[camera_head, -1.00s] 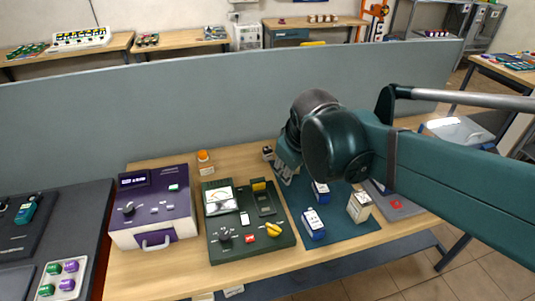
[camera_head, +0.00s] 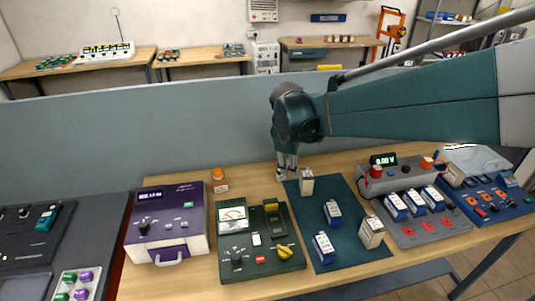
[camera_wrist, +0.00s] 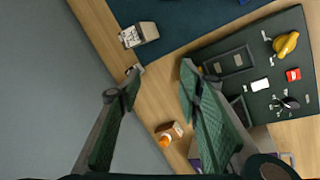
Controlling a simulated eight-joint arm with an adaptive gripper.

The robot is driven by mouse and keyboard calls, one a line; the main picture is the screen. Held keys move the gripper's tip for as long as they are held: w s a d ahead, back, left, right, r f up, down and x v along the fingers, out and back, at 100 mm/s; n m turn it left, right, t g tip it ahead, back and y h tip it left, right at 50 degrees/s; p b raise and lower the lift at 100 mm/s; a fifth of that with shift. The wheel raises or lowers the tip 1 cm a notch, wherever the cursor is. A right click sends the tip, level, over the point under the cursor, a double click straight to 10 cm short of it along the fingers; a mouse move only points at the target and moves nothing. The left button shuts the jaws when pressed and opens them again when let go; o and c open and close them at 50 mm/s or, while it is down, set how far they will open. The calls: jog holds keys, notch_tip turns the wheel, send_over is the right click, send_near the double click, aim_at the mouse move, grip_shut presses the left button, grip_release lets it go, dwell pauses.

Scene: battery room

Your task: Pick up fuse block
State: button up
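No block carries a label I can read as fuse block. A cream block with a dark top (camera_head: 306,181) stands on the back edge of the teal mat; it also shows in the wrist view (camera_wrist: 140,35). A second cream block (camera_head: 371,232) stands near the mat's right edge. My gripper (camera_wrist: 160,73) is open and empty above the table's back edge.
A grey partition (camera_head: 120,165) runs behind the table, close to my gripper. A dark green meter panel (camera_head: 292,261), a purple device (camera_head: 195,216) and an orange-capped bottle (camera_head: 219,180) are to the left. A grey device with blue-white blocks (camera_head: 408,236) is right of the mat.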

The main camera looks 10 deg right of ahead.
jog(key=w+f+n+g+h+p, duration=0.15)
jog(key=w+f+n, duration=0.4)
jog(key=w, duration=0.55)
jog(key=n+g+p, duration=0.1)
jog(key=n+p, duration=0.1)
jog(key=n, duration=0.1)
send_over(278, 170)
jog(key=a, duration=0.1)
notch_tip(278, 170, down, 9)
jog(key=shift+s+a+f+n+h, duration=0.1)
jog(key=shift+f+n+h, duration=0.15)
jog(key=shift+f, duration=0.1)
jog(key=shift+x, duration=1.2)
jog(key=shift+f, duration=0.15)
jog(key=shift+x, duration=2.5)
